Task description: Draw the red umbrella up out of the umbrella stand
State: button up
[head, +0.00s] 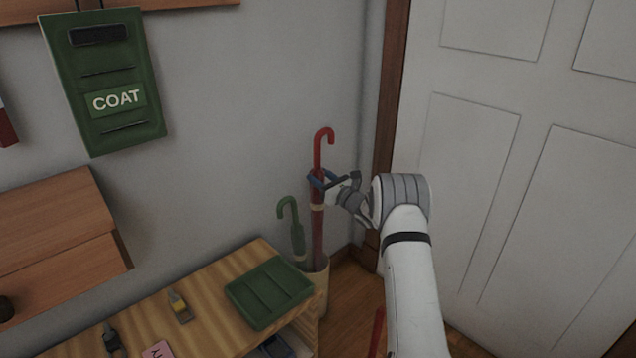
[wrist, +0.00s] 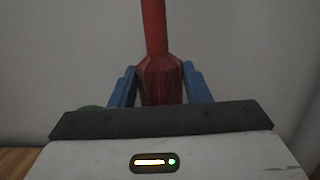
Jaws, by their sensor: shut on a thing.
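The red umbrella (head: 317,230) stands upright with its hooked handle at the top. Its lower end reaches down to the cream umbrella stand (head: 318,284), whose rim is partly hidden behind the wooden bench; I cannot tell how deep the tip sits. My gripper (head: 318,181) is shut on the red umbrella, below the hook, coming from the right. In the wrist view the blue fingers (wrist: 160,88) are on either side of the red shaft and folded cloth. A green umbrella (head: 297,236) with a hooked handle leans in the stand, left of the red one.
A wooden bench (head: 215,300) stands in front of the stand, with a green tray (head: 269,291) and small items on it. The wall is close behind. A white door (head: 480,150) with a brown frame is at the right. A green COAT board (head: 105,80) hangs upper left.

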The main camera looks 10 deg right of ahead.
aim_at(320, 139)
jog(key=shift+r+p, duration=2.55)
jog(key=shift+r, duration=3.9)
